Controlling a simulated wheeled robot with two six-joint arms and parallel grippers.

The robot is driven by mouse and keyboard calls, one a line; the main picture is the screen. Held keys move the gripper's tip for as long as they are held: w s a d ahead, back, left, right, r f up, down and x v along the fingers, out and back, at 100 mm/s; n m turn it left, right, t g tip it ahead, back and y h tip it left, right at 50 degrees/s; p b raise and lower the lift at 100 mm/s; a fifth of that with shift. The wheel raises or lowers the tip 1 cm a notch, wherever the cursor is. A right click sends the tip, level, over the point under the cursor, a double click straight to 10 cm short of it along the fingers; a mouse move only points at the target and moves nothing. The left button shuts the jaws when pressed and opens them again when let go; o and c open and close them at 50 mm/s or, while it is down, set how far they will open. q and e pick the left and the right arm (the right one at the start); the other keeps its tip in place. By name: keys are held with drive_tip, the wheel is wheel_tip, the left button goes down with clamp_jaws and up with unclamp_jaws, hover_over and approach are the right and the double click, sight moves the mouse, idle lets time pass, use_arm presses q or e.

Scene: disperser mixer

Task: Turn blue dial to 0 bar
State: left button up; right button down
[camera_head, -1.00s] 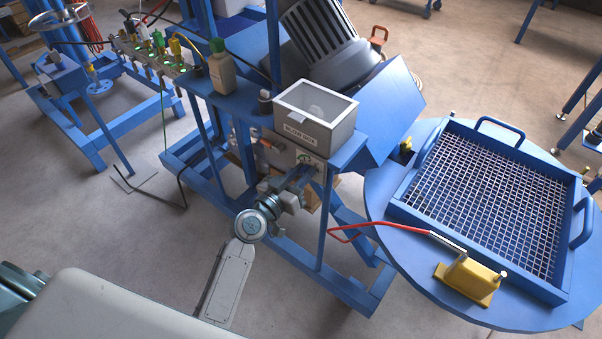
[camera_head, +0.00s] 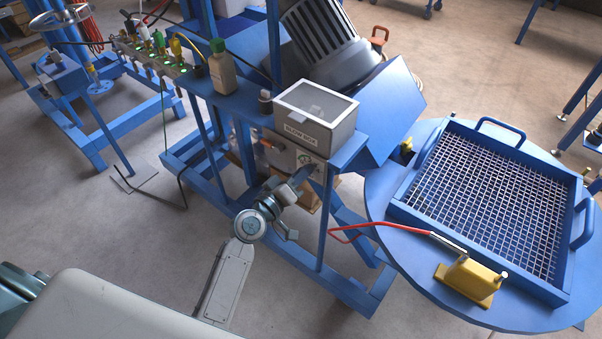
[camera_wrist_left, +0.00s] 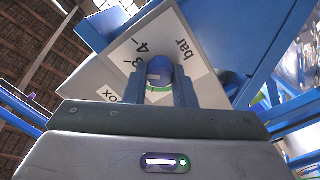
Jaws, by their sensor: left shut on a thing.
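The blue dial (camera_wrist_left: 160,68) sits on a white scale plate (camera_wrist_left: 183,48) marked 3, 4 and bar, on the front of the blow box stand. In the left wrist view the two fingers of my left gripper (camera_wrist_left: 163,84) lie on either side of the dial and are shut on it. In the head view my left gripper (camera_head: 305,173) reaches the panel below the blow box (camera_head: 312,120), and the dial is mostly hidden there. The 0 mark and the dial's pointer cannot be made out. My right gripper is not in view.
Blue frame posts stand around the panel. A blue round table (camera_head: 400,262) with a mesh tray (camera_head: 400,210) and a red-handled lever (camera_head: 385,226) is at the right. A bottle (camera_head: 222,72) and several valves stand on the shelf at left. Open floor lies in front.

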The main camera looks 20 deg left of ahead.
use_arm(q)
drive_tip(key=shift+f+n+p, duration=0.1)
drive_tip(key=shift+n+p, duration=0.6)
drive_tip(key=shift+n, duration=3.2)
drive_tip(key=o, duration=1)
drive_tip(key=b+v, duration=0.3)
drive_tip(key=v, duration=0.8)
